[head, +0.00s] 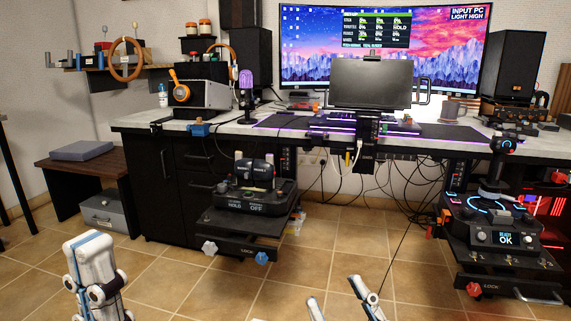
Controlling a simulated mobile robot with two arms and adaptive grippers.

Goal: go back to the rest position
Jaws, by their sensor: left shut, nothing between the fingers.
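My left gripper (88,243) is at the lower left, a white and blue hand pointing up over the tiled floor. Its fingers are together and hold nothing. My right gripper (334,290) is at the bottom edge, right of the middle. Its two white fingertips stand apart, with only floor between them. Most of it is cut off by the frame. Both grippers are clear of the desk and the controls.
A long desk (225,132) spans the back. A throttle unit (255,197) on a low shelf stands out front at left, a joystick unit (497,215) at right. Cables (410,195) hang between them. The tiled floor (185,285) in front is free.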

